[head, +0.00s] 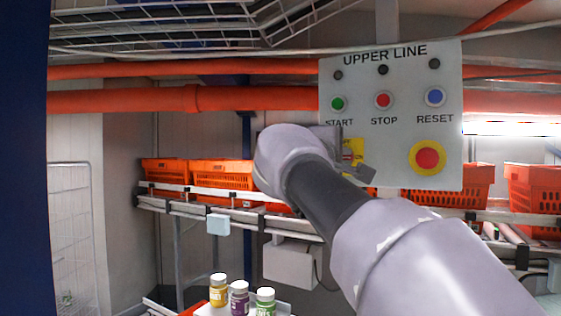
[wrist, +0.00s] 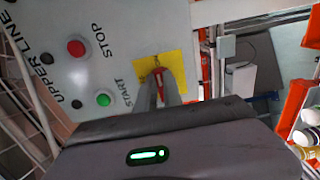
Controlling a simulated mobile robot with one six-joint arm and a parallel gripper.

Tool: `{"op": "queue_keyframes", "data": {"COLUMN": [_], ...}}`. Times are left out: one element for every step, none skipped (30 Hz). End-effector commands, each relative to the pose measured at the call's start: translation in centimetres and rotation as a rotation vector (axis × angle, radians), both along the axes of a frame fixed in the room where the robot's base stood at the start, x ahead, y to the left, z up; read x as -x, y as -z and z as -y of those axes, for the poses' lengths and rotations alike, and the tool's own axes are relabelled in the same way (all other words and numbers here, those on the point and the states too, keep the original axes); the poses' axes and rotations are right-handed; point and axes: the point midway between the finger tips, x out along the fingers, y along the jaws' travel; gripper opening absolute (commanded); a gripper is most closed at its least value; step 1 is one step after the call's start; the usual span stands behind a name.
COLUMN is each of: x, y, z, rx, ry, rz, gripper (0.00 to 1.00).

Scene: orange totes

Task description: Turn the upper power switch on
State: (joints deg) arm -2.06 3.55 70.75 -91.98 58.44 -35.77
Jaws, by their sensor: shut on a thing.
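The upper power switch is a small red handle (wrist: 158,70) on a yellow plate (wrist: 181,63) at the panel's edge, below START. In the head view the yellow plate (head: 355,148) is partly hidden by my gripper. The grey UPPER LINE panel (head: 393,148) faces me. My gripper (wrist: 161,84) is at the yellow plate, its two fingers shut on the switch handle. The fingers hide part of the handle, so I cannot tell its exact angle. In the head view my gripper (head: 352,160) sits in front of the panel's lower left.
The panel also bears a green START button (head: 338,104), a red STOP button (head: 383,100), a blue RESET button (head: 434,97) and a red-on-yellow emergency button (head: 427,158). Three dark lamps sit above. Orange totes (head: 222,174) line a conveyor behind. Jars (head: 240,298) stand below.

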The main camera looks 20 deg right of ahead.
Motion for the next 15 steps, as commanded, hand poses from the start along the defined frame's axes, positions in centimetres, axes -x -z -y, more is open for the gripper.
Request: {"op": "queue_keyframes", "data": {"x": [0.01, 0.01, 0.01, 0.01, 0.01, 0.01, 0.01, 0.02, 0.02, 0.02, 0.02, 0.02, 0.02, 0.02, 0.02], "y": [-0.03, -0.04, -0.05, -0.06, -0.06, -0.07, -0.07, -0.08, -0.08, -0.08, -0.08, -0.08, -0.09, -0.08, -0.08], "z": [0.0, 0.0, 0.0, 0.0, 0.0, 0.0, 0.0, -0.01, -0.01, -0.01, -0.01, -0.01, -0.01, -0.01, -0.01], "rx": [-0.002, -0.003, -0.004, -0.004, -0.005, -0.005, -0.005, -0.005, -0.005, -0.004, -0.004, -0.004, -0.004, -0.004, -0.004], "ry": [0.0, 0.0, 0.0, 0.0, 0.0, 0.0, 0.0, 0.0, 0.0, 0.0, 0.0, 0.0, 0.0, 0.0, 0.0], "rz": [0.004, 0.005, 0.006, 0.006, 0.006, 0.006, 0.006, 0.006, 0.006, 0.006, 0.006, 0.006, 0.006, 0.006, 0.006], "gripper": [0.0, 0.0, 0.0, 0.0, 0.0, 0.0, 0.0, 0.0, 0.0, 0.0, 0.0, 0.0, 0.15, 0.21, 0.29]}}
